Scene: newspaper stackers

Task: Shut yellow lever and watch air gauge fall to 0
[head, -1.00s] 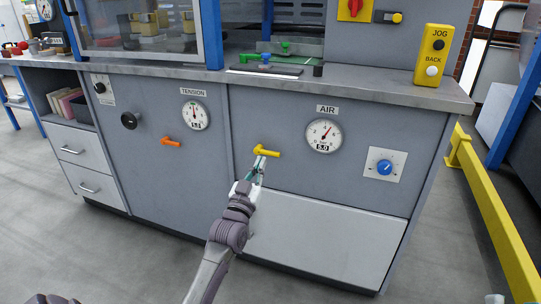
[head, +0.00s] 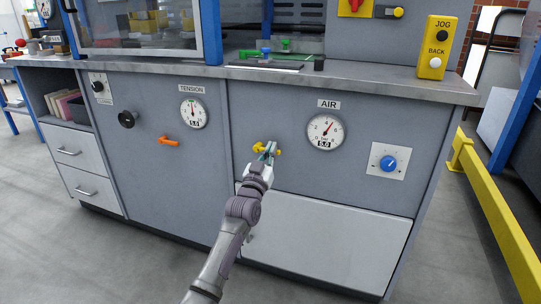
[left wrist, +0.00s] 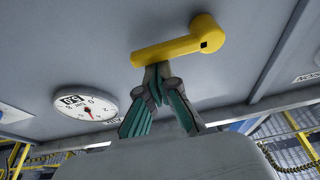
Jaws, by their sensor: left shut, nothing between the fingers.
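The yellow lever (head: 257,148) sits on the grey front panel, left of and below the AIR gauge. It lies roughly level, its round hub at the left and its free end to the right. My left gripper (head: 268,149) is shut and empty, in front of the lever's middle and hiding part of it. In the left wrist view the lever (left wrist: 185,45) appears inverted, and my closed fingertips (left wrist: 157,70) are at its edge near the free end; contact is unclear. The AIR gauge (head: 325,131) has a red needle pointing up-right and reads about 5.0. My right gripper is not seen.
An orange lever (head: 168,141) and the TENSION gauge (head: 193,113) are to the left. A blue knob (head: 388,163) is to the right. The worktop edge (head: 300,85) overhangs above. A yellow floor rail (head: 495,210) stands at the right.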

